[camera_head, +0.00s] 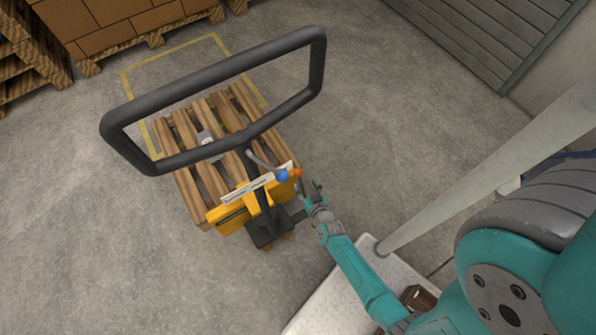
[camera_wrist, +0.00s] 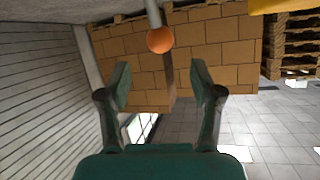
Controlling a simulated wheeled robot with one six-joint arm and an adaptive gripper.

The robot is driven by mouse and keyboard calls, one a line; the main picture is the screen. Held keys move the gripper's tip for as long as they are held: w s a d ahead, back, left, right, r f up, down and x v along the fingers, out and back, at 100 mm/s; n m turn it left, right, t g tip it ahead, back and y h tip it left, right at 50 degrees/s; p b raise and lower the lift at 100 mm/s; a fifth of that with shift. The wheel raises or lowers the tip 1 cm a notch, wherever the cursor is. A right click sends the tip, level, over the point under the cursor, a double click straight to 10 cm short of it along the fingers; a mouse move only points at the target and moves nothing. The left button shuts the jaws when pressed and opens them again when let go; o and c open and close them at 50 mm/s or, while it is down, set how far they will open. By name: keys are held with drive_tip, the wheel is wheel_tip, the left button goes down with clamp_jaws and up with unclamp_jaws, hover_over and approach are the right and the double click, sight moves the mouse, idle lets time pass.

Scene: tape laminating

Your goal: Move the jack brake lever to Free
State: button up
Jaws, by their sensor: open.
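The pallet jack has a large black loop handle (camera_head: 215,85) and a yellow body (camera_head: 232,212). A lever with an orange ball knob (camera_head: 297,173) and one with a blue ball knob (camera_head: 282,176) are at the jack's label strip (camera_head: 247,188); its text is too small to read. I cannot tell which is the brake lever. My gripper (camera_head: 309,188) is open and empty, just below the orange knob. In the wrist view the orange knob (camera_wrist: 160,40), on a grey rod, appears above the gap between my open fingers (camera_wrist: 159,78), apart from them.
A wooden pallet (camera_head: 190,150) sits on the jack beneath the loop handle. A yellow floor outline (camera_head: 172,53) lies around its far end. Stacked cartons (camera_head: 110,25) stand at the back left. A grey slatted shutter (camera_head: 490,40) is at upper right. The concrete floor is otherwise clear.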

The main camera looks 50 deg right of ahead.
sight(300, 175)
drive_tip(key=x, duration=0.9)
drive_tip(key=shift+w+d+f, duration=0.1)
drive_tip(key=shift+w, duration=0.05)
clamp_jaws()
